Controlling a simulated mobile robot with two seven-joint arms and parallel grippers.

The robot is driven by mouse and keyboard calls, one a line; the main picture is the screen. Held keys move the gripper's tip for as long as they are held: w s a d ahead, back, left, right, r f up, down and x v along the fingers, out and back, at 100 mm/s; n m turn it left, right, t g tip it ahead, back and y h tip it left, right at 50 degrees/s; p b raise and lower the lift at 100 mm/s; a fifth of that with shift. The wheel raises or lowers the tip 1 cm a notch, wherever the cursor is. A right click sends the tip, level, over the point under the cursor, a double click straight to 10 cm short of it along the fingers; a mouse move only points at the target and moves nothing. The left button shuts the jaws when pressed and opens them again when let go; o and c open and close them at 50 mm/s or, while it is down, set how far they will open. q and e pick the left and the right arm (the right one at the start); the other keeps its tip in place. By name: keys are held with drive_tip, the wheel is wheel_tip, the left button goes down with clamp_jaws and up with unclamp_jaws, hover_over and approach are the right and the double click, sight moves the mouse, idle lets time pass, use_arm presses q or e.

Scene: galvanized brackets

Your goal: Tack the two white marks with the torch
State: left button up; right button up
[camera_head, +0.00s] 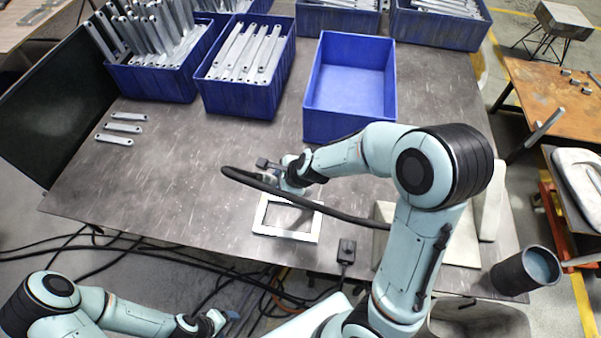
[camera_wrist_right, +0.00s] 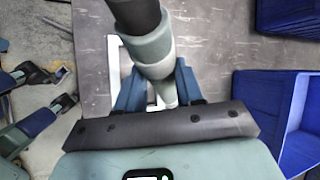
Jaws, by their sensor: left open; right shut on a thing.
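My right gripper (camera_head: 292,176) is shut on the torch (camera_wrist_right: 150,45), above the far side of a white square frame (camera_head: 318,222) lying flat near the table's front edge. The torch's black hose arcs across the head view. In the right wrist view the torch's pale lower part points down between the fingers, and part of the white frame (camera_wrist_right: 114,65) shows behind it. The torch tip's contact with the frame cannot be told. I cannot make out two separate white marks. My left gripper (camera_head: 216,320) is open and empty, low in front of the table.
An empty blue bin (camera_head: 350,125) stands behind the frame; blue bins of grey brackets (camera_head: 240,100) stand further left and back. Several loose brackets (camera_head: 119,128) lie at left. A dark cylinder (camera_head: 525,272) stands at right. The table's left middle is clear. Cables lie on the floor.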

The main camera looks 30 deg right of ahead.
drive_tip(key=s+d+r+m+y, duration=0.1)
drive_tip(key=s+d+r, duration=0.1)
drive_tip(key=d+r, duration=0.15)
use_arm(q)
drive_tip(key=s+f+b, duration=0.3)
drive_tip(key=s+f, duration=0.1)
drive_tip(key=shift+s+f+g, duration=0.2)
drive_tip(key=shift+s+g, duration=0.1)
use_arm(e)
wheel_tip(320, 180, down, 6)
drive_tip(key=d, duration=0.1)
drive_tip(key=shift+s+d+f+m, duration=0.2)
drive_tip(key=shift+s+d+m, duration=0.05)
drive_tip(key=shift+d+m, duration=0.05)
use_arm(q)
drive_tip(key=shift+s+f+b, duration=0.3)
drive_tip(key=shift+f+b, duration=0.05)
drive_tip(key=shift+b, duration=0.05)
use_arm(e)
drive_tip(key=shift+f, duration=0.4)
idle(0.5)
drive_tip(key=shift+s+f, duration=0.1)
drive_tip(key=shift+f, duration=0.05)
idle(1.6)
